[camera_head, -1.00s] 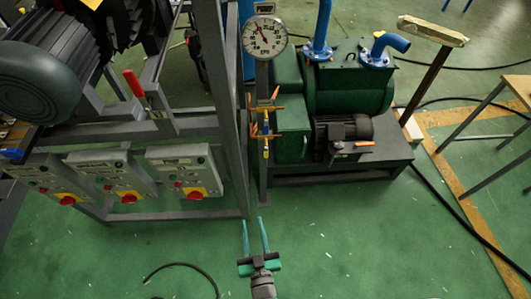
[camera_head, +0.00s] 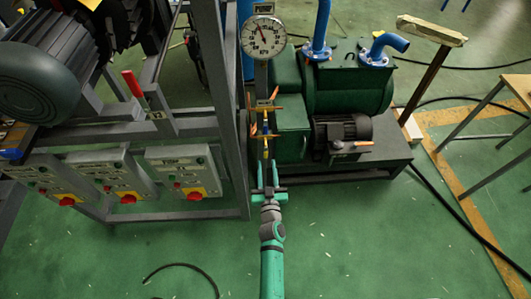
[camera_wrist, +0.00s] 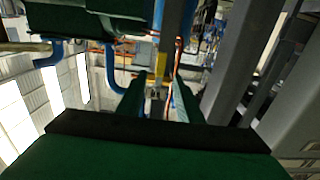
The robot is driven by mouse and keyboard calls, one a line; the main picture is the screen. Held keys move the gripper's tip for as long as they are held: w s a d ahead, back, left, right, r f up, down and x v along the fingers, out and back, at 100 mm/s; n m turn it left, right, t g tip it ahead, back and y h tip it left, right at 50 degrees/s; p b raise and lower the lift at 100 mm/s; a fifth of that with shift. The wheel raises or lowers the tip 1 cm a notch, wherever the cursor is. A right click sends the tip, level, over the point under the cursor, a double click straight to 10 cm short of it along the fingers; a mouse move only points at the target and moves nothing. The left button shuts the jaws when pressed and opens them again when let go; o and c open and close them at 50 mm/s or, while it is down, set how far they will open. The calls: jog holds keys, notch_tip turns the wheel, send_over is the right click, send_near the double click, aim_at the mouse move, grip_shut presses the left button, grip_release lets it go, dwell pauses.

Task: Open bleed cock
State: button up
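A small cock with a yellow part (camera_head: 265,153) sits low on the grey gauge post, under orange-coloured fittings (camera_head: 263,136). In the wrist view the yellow part (camera_wrist: 160,66) shows just beyond and between my fingers, with a small metal piece below it in the picture. My gripper (camera_head: 267,168) is at the cock's height in front of the post, its two fingers apart on either side. In the wrist view my gripper (camera_wrist: 158,98) looks open, with no clear contact. The fingertips partly hide the cock's lower end, and I cannot tell its handle position.
A round dial gauge (camera_head: 264,37) tops the post. A grey frame with control panels (camera_head: 184,170) stands close on the left. A green pump (camera_head: 345,85) on a dark base stands close on the right. Green floor is free in front.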

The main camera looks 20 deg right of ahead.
aim_at(266, 154)
jog(key=x, duration=0.7)
jog(key=shift+w, duration=0.1)
grip_shut()
